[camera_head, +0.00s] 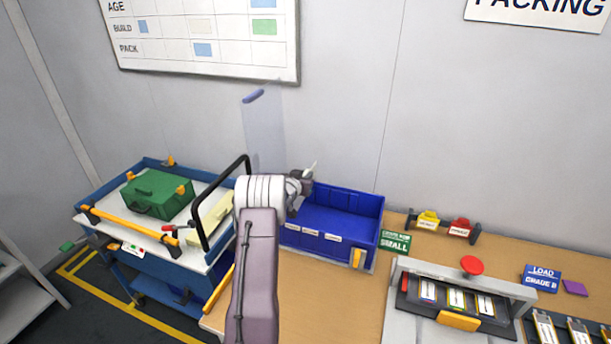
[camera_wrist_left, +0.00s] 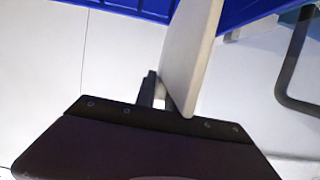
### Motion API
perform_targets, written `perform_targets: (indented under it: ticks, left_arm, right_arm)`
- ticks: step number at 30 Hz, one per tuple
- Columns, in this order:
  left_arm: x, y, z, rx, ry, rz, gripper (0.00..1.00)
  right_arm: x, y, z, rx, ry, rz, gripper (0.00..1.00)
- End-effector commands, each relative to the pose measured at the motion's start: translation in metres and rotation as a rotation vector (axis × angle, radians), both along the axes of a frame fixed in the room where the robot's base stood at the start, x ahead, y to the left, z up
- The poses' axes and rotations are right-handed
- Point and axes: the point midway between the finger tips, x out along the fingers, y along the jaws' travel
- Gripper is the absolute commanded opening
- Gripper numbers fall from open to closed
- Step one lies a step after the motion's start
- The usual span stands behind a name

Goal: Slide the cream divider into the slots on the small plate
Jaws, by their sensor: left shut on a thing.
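My left gripper (camera_head: 306,180) is shut on the cream divider (camera_wrist_left: 190,55). In the left wrist view the divider is a thin pale panel rising tilted from between the dark fingers (camera_wrist_left: 158,95). In the head view only a small pale tip of the divider (camera_head: 311,168) shows past the gripper, above the left back part of a blue bin (camera_head: 350,246). A green plate reading SMALL (camera_head: 395,241) stands at the bin's right, on the wooden bench. Slots cannot be made out. My right gripper is not in view.
A blue trolley (camera_head: 160,262) at left carries a green case (camera_head: 157,193), a pale yellow item (camera_head: 217,222) and a black handle (camera_head: 196,211). A clear upright panel (camera_head: 263,130) stands behind my arm. A grey press (camera_head: 455,300) with a red button (camera_head: 472,265) is at right.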

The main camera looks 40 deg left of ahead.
Motion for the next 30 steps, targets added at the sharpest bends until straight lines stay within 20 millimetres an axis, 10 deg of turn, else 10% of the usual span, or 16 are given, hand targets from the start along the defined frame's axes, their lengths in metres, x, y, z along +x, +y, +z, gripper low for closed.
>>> perform_targets:
  ticks: [8,30]
  left_arm:
    - [0.0,0.0,-0.03,0.0,-0.001,0.0,0.0]
    - [0.0,0.0,-0.03,0.0,-0.001,0.0,0.0]
  right_arm:
    - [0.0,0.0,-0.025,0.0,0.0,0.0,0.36]
    - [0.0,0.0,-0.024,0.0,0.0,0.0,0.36]
